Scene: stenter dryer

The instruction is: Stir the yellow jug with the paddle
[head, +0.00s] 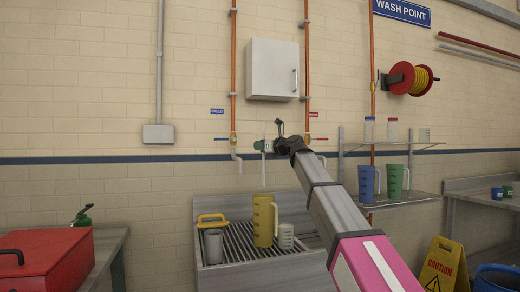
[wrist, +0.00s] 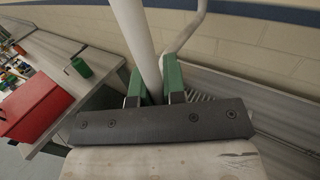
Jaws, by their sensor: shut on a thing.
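The yellow jug (head: 264,226) stands upright on the ribbed draining surface of the metal sink unit (head: 250,275) in the head view. My gripper (head: 267,146) is above the jug, in front of the wall. It is shut on the white paddle (head: 263,172), which hangs nearly upright. In the wrist view the paddle's white shaft (wrist: 136,35) passes between the green fingers of my gripper (wrist: 155,84).
A grey cup (head: 213,246) and a yellow-handled item (head: 211,219) are left of the jug. A pale cup (head: 286,236) stands close on its right. Taps and pipes (head: 234,140) are on the wall behind. A shelf with blue (head: 367,184) and green (head: 395,181) jugs is at right.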

